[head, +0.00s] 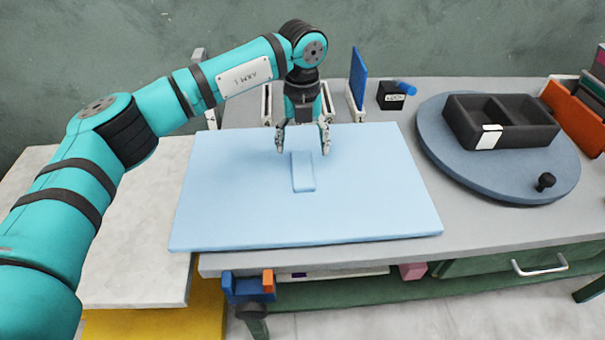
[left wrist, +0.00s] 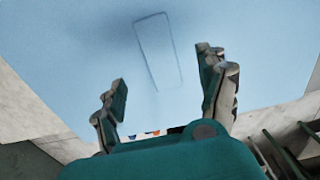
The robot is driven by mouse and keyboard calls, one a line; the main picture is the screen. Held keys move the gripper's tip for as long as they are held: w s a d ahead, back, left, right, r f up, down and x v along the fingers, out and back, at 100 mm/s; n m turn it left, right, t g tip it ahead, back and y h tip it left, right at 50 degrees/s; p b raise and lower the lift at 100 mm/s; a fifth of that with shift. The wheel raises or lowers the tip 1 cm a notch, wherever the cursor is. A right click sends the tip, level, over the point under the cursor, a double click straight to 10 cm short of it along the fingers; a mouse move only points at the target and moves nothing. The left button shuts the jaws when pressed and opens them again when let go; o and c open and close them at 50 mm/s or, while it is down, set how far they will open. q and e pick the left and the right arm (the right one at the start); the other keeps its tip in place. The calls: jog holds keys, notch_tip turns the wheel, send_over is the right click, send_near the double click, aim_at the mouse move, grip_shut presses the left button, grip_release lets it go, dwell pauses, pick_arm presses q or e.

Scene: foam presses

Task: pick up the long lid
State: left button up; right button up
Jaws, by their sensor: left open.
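The long lid (head: 303,172) is a light blue narrow rectangle. It lies flat on the light blue foam mat (head: 230,215), nearly the same colour as the mat. In the left wrist view the lid (left wrist: 157,50) shows as a faint outline beyond the fingertips. My left gripper (head: 304,147) is open and empty, pointing down above the far end of the lid. Its two fingers stand apart, one to each side, in the left wrist view (left wrist: 162,80). I cannot tell the exact height of the fingertips over the mat. My right gripper is not in view.
A dark two-compartment tray (head: 458,128) and a black knob (head: 545,182) sit on a round blue-grey turntable (head: 440,160) at the right. A blue upright panel (head: 358,77) and a small black box (head: 391,96) stand behind the mat. The mat around the lid is clear.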

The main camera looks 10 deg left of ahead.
aim_at(302, 168)
pick_arm(q)
jog(key=shift+s+f+p, duration=0.1)
jog(key=shift+f+p, duration=0.55)
jog(key=shift+f, duration=2.9)
jog(key=c, duration=1.3)
jog(key=shift+r, duration=0.1)
